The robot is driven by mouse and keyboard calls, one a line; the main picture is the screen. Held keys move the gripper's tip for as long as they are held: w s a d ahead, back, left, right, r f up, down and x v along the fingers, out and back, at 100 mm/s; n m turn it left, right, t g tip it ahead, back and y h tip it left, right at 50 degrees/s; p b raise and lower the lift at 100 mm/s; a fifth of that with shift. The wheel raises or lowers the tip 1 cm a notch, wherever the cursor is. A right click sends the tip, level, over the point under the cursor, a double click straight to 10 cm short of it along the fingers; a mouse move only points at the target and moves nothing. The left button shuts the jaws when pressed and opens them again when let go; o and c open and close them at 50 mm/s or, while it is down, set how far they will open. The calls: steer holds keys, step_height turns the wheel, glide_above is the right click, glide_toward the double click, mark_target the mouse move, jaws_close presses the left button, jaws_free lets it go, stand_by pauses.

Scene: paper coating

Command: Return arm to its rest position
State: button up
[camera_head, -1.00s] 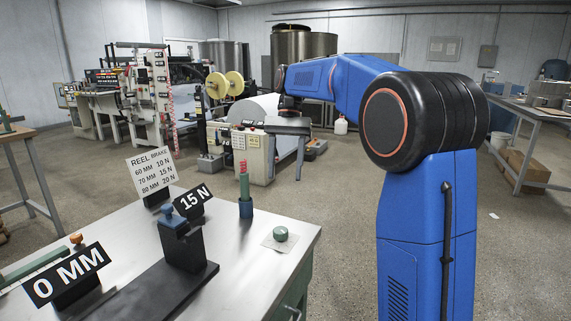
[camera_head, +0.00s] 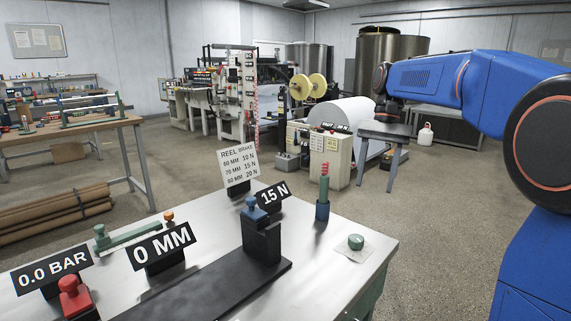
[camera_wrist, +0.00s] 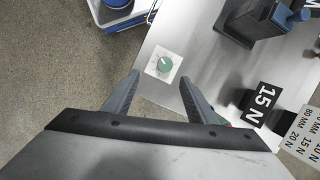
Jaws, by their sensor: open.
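My blue arm (camera_head: 432,80) shows at the right of the head view, stretched out level above the floor. My gripper (camera_wrist: 158,92) shows in the wrist view, its two grey fingers apart with nothing between them. Past the fingertips lies the metal bench top (camera_wrist: 152,52) with a green knob on a pale square plate (camera_wrist: 164,64). The same green knob (camera_head: 356,242) sits near the bench's right corner in the head view. The gripper's fingers cannot be made out in the head view.
The bench holds a 15 N sign (camera_head: 273,196), a 0 MM sign (camera_head: 161,247), a 0.0 BAR sign (camera_head: 52,272), a reel brake card (camera_head: 239,170) and a green-and-red post (camera_head: 323,195). A wooden table (camera_head: 70,135) stands left. The coating machine (camera_head: 237,95) is behind. Open floor lies between.

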steer(key=s+d+f+n+t, duration=0.1)
steer(key=s+f+t, duration=0.1)
steer(key=s+f, duration=0.4)
steer(key=s+d+f+n+t+h, duration=0.1)
steer(key=s+f, duration=0.5)
steer(key=s, duration=0.7)
steer(key=s+d+f+n+t+h, duration=0.1)
steer(key=s+f+n+t, duration=0.2)
steer(key=s+f, duration=0.4)
steer(key=s+t, duration=0.1)
steer(key=s, duration=0.2)
steer(key=shift+s+d+t, duration=0.15)
steer(key=shift+t, duration=0.25)
steer(key=shift+r, duration=0.1)
steer(key=c, duration=0.5)
steer(key=shift+n, duration=0.3)
steer(key=shift+c, duration=0.2)
